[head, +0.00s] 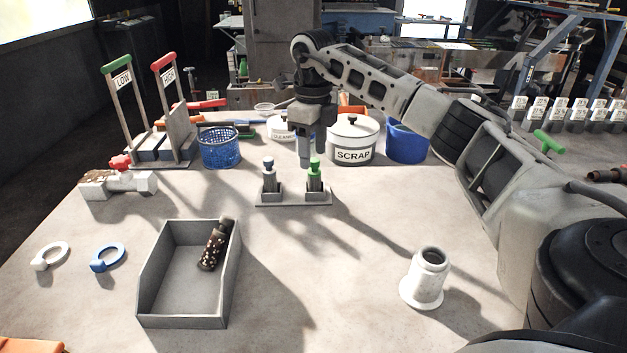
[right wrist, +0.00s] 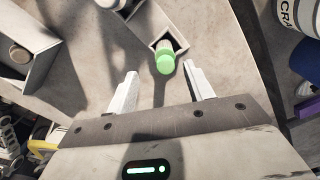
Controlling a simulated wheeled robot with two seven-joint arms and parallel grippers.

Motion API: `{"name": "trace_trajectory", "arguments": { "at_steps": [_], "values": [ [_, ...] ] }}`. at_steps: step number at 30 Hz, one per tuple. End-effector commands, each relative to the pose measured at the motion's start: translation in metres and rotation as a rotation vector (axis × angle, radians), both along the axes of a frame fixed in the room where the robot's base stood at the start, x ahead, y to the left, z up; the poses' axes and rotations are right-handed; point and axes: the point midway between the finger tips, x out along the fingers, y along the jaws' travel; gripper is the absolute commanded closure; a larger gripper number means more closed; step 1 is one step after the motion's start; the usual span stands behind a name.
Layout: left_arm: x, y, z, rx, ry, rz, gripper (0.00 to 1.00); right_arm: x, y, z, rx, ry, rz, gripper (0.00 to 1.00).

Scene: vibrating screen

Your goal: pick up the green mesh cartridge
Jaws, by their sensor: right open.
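The green mesh cartridge (head: 314,173) stands upright in the right socket of a small grey two-socket holder (head: 293,200). Its bright green cap also shows in the right wrist view (right wrist: 165,62), just beyond and between the fingertips. My right gripper (head: 306,162) points down above and slightly behind the cartridge, open and empty; its two pale fingers (right wrist: 160,74) are spread in the right wrist view. The fingers appear apart from the cap. My left gripper is not in view.
A grey bin (head: 160,315) holding a dark speckled cartridge (head: 212,248) is at front left. A white flanged cylinder (head: 427,280) stands at right. Behind are a SCRAP pot (head: 352,140), a blue mesh basket (head: 219,149) and LOW/HIGH levers (head: 164,68). Table space before the holder is clear.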

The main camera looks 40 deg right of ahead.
Motion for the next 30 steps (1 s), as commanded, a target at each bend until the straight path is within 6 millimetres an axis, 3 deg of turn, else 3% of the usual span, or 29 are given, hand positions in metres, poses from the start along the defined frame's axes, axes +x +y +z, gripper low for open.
{"name": "trace_trajectory", "arguments": {
  "at_steps": [8,18,26,30],
  "values": [
    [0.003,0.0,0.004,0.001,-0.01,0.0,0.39,0.0,-0.002,-0.022,0.0,0.001,-0.001,0.48],
    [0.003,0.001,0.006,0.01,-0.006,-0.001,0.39,0.001,-0.007,-0.066,0.0,0.001,0.0,0.48],
    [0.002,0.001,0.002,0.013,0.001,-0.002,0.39,0.001,-0.007,-0.068,-0.001,-0.001,0.0,0.48],
    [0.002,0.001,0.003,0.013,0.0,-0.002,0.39,0.001,-0.007,-0.068,0.0,-0.001,0.0,0.87]
  ]
}}
